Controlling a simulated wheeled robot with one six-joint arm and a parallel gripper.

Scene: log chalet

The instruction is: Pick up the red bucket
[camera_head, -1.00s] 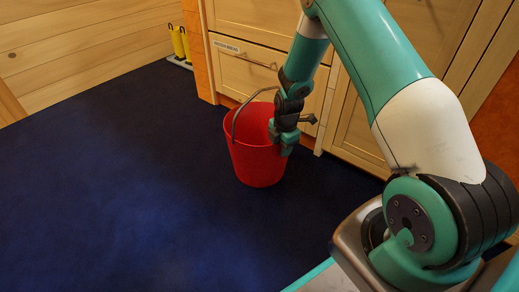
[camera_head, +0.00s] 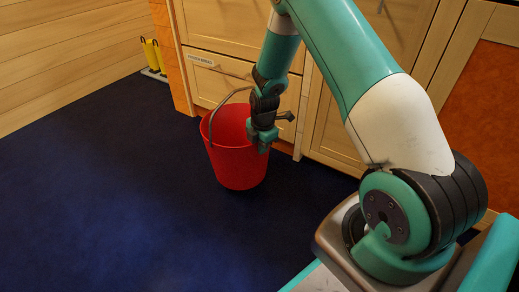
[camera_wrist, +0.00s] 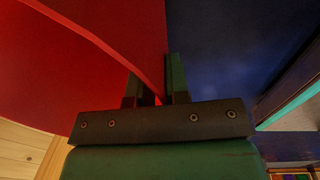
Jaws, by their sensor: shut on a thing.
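The red bucket (camera_head: 236,160) is upright in front of the wooden cabinets in the head view, with its grey handle raised at the left. My gripper (camera_head: 262,138) is at the bucket's right side, its fingers at the rim. In the wrist view the red bucket wall (camera_wrist: 90,70) fills the upper left and runs down between the two fingers of my gripper (camera_wrist: 157,88). The gripper is shut on the bucket's wall. I cannot tell whether the bucket's base touches the floor.
Wooden cabinets (camera_head: 225,88) with drawers stand right behind the bucket. Yellow objects (camera_head: 152,55) stand on a pale base by the wall at the back left. The dark blue floor (camera_head: 100,180) is clear to the left and front.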

